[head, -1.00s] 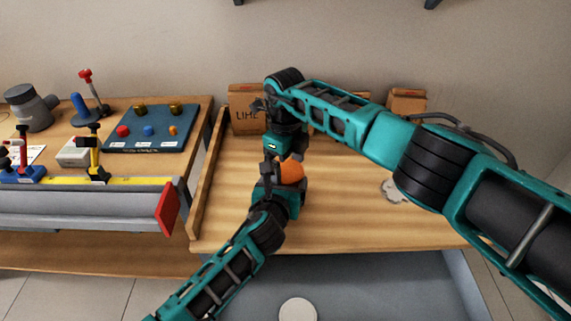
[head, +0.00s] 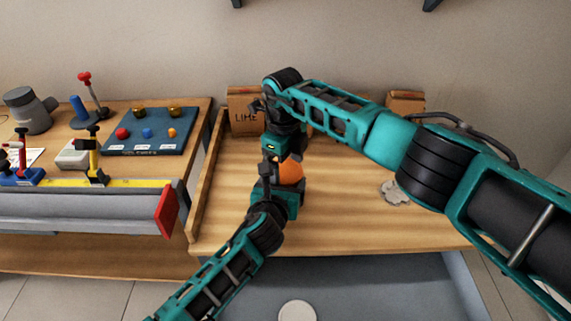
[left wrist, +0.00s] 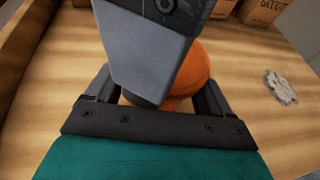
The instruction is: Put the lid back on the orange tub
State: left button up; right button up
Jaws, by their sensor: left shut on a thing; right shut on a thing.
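The orange tub (head: 292,174) stands toward the left of the light wooden bench, partly hidden behind my grippers. It also shows in the left wrist view (left wrist: 202,62). My left gripper (head: 280,187) comes in low from the front and is shut on the tub, one finger on each side in the left wrist view (left wrist: 155,98). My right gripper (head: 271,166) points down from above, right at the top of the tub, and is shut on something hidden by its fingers. I cannot make out the lid separately, nor whether it touches the tub's rim.
Paper bags, one lettered LIME (head: 244,122), stand along the back of the bench. A grey-white flat piece (head: 394,192) lies at right. A raised wooden edge (head: 208,180) bounds the left side. The bench's right front (head: 390,228) is clear. A tool bench adjoins at left.

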jog(key=shift+f, duration=0.6)
dwell(0.9)
jog(key=shift+r, duration=0.15)
jog(key=shift+r, duration=0.25)
jog(key=shift+r, duration=0.3)
dwell(0.8)
jog(key=shift+f, duration=0.95)
dwell(0.5)
jog(key=o, duration=0.8)
jog(key=shift+a+r, duration=0.2)
jog(key=shift+r, duration=0.05)
